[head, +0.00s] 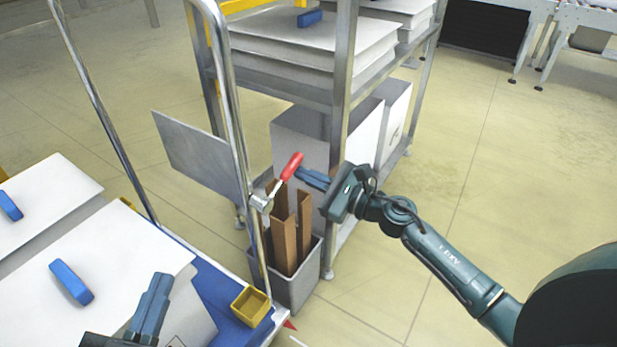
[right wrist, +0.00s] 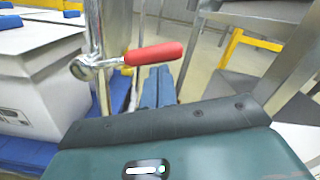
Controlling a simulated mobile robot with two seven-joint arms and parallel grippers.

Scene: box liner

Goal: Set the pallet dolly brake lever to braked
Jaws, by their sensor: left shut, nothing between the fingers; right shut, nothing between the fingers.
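The brake lever has a red grip (head: 291,166) on a metal pivot (head: 262,201) clamped to the dolly's upright chrome tube (head: 232,110). In the head view the grip points up and to the right. In the right wrist view the red grip (right wrist: 153,54) extends right from the tube, nearly level. My right gripper (head: 302,173) is shut and empty, its blue fingertips close to the grip's right side; I cannot tell whether they touch. Its fingers (right wrist: 158,88) show just below the grip in the wrist view. My left gripper (head: 160,285) is shut and empty, low over the dolly's load.
The blue dolly deck (head: 222,300) carries white boxes (head: 120,250) with blue handles and a small yellow bin (head: 251,306). A grey bin (head: 300,290) with brown cardboard pieces stands beneath the lever. A metal shelf rack (head: 342,80) stands behind.

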